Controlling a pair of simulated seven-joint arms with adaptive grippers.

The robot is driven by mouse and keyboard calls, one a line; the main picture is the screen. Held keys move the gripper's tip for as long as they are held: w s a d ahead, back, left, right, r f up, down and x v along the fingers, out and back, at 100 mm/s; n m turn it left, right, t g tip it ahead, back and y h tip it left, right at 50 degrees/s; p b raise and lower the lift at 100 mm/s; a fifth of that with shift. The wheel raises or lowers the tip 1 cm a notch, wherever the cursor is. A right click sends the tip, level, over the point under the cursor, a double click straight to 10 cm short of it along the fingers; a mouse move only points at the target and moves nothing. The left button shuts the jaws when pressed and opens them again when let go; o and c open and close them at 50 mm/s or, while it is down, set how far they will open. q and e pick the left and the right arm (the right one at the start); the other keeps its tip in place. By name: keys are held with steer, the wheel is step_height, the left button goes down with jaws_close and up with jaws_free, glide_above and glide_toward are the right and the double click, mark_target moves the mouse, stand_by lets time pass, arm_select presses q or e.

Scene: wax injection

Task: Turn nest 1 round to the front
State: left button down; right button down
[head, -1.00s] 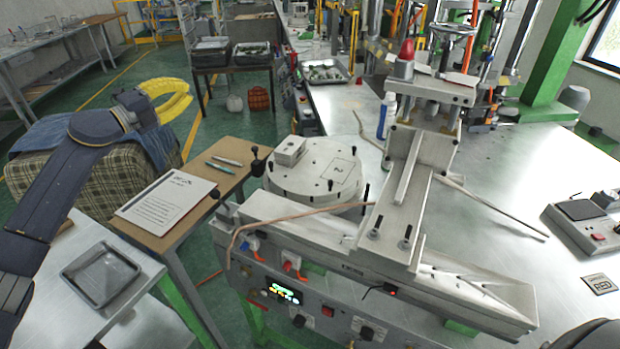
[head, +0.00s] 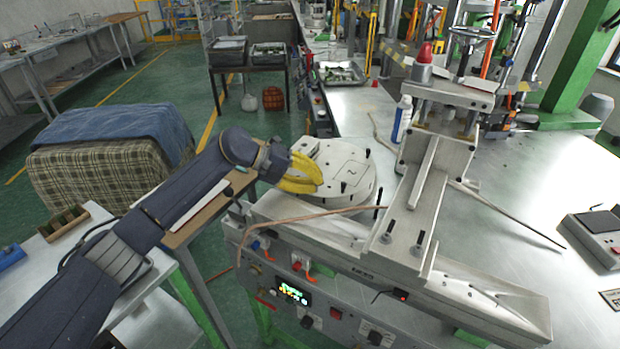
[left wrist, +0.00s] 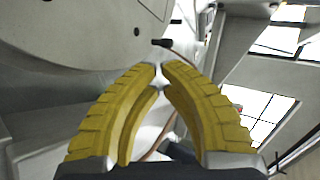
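The white round turntable (head: 335,188) stands behind the long metal machine bed. A plate marked 2 (head: 352,168) faces up on its right part, and short black pegs stand round its rim. No mark 1 can be read. A pale block (head: 306,146) on its left back is partly hidden by my gripper. My left gripper (head: 318,172), with yellow ribbed fingers, is at the turntable's left side. In the left wrist view its fingertips (left wrist: 161,68) are almost together with nothing between them. A black-tipped peg (left wrist: 162,43) shows just beyond them; contact cannot be told. My right gripper is out of view.
A sloping metal clamp assembly (head: 412,205) stands close right of the turntable. A thin brown hose (head: 300,217) runs across the front of the bed. The bench at the right (head: 500,215) has free room.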

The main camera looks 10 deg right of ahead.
mark_target(337, 196)
arm_select(q)
steer(key=shift+x, duration=3.05)
steer(key=shift+d, duration=0.1)
steer(key=shift+d, duration=0.3)
